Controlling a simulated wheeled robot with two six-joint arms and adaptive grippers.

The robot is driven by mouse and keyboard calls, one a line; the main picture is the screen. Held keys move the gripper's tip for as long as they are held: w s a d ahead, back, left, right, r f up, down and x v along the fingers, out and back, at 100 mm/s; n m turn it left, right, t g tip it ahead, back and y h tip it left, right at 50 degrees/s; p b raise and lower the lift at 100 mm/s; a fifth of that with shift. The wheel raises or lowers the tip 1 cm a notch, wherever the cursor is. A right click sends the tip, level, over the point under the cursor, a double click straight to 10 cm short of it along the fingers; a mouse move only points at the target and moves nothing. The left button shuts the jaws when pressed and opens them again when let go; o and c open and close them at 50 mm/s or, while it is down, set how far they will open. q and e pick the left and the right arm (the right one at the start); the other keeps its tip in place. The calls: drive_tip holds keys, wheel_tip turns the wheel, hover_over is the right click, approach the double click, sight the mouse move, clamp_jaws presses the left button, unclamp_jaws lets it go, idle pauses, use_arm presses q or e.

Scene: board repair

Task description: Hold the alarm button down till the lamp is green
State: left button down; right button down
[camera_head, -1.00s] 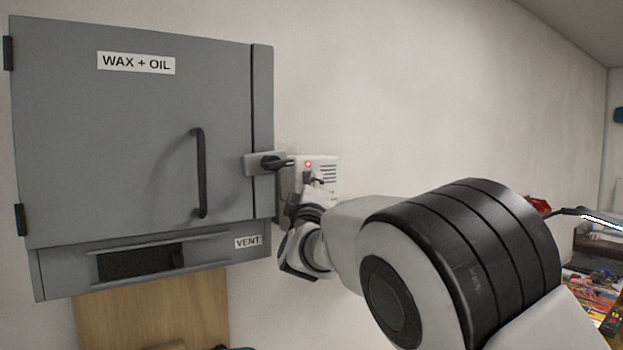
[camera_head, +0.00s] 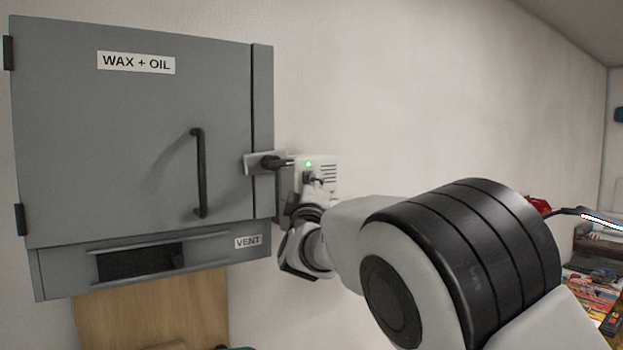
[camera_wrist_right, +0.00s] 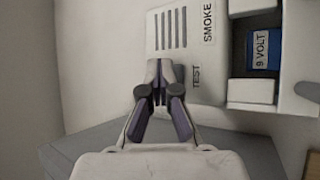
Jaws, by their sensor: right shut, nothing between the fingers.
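The white smoke alarm (camera_head: 329,166) is fixed to the wall just right of the grey cabinet. Its lamp (camera_head: 309,164) glows green in the head view. In the right wrist view the alarm (camera_wrist_right: 221,53) shows slots, the words SMOKE and TEST, and a bay with a blue 9 VOLT battery (camera_wrist_right: 262,50). My right gripper (camera_wrist_right: 158,66) is shut and empty, its fingertips at the alarm's face beside the word TEST. The fingers hide the button, so I cannot see how far it is pressed. The right gripper also shows in the head view (camera_head: 311,185). My left gripper is not in view.
The wall above and right of the alarm is bare. Shelved items show at far right.

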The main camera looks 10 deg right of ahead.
drive_tip(key=shift+s, duration=0.15)
idle(0.4)
drive_tip(key=shift+s+d+b, duration=0.25)
drive_tip(key=shift+s+b, duration=0.25)
drive_tip(key=shift+s, duration=0.2)
drive_tip(key=shift+f, duration=0.1)
drive_tip(key=s+b, duration=0.1)
drive_tip(key=s+d+b, duration=0.1)
drive_tip(key=s, duration=0.1)
drive_tip(key=s+b, duration=0.1)
drive_tip(key=shift+s+d, duration=0.3)
drive_tip(key=shift+d, duration=0.05)
